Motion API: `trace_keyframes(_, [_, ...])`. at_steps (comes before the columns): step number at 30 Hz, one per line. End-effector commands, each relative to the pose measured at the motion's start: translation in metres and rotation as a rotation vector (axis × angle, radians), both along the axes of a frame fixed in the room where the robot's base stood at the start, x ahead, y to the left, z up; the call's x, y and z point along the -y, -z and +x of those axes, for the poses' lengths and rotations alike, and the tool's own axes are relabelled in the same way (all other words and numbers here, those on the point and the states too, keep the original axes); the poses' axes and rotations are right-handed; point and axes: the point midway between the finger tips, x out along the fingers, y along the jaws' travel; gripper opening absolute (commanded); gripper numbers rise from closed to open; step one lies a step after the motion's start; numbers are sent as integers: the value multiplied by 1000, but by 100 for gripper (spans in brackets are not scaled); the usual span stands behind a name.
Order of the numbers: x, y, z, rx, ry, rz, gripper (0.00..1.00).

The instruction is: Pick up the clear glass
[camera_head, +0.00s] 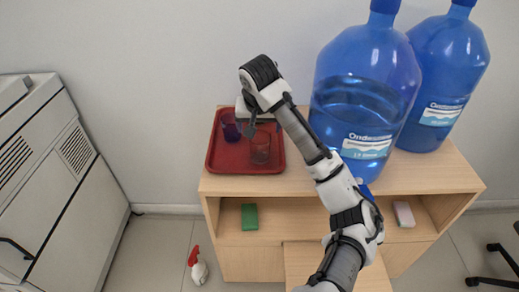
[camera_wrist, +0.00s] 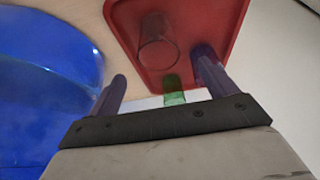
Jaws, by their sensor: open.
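The clear glass (camera_head: 260,148) stands upright on the red tray (camera_head: 220,163), towards its right side in the head view. In the wrist view the clear glass (camera_wrist: 158,42) is beyond my fingertips, on the tray (camera_wrist: 220,12). My gripper (camera_head: 256,124) is above the back part of the tray, behind the clear glass in the picture. In the wrist view my gripper (camera_wrist: 162,66) is open, with nothing held between its two dark fingers. The lower part of the glass in the head view is see-through and faint.
A blue glass (camera_head: 230,128) stands on the tray's left. A green item (camera_wrist: 174,88) shows between my fingers. Two large blue water bottles (camera_head: 365,95) (camera_head: 440,75) stand right of the tray on the wooden counter (camera_head: 430,172), close to my arm. The counter's front edge is near the tray.

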Motion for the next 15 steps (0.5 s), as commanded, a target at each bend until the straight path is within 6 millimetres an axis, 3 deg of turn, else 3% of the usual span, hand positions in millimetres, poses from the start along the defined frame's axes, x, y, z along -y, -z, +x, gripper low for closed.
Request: trace_keyframes(15, [4,51,21,-1,2,-1,84])
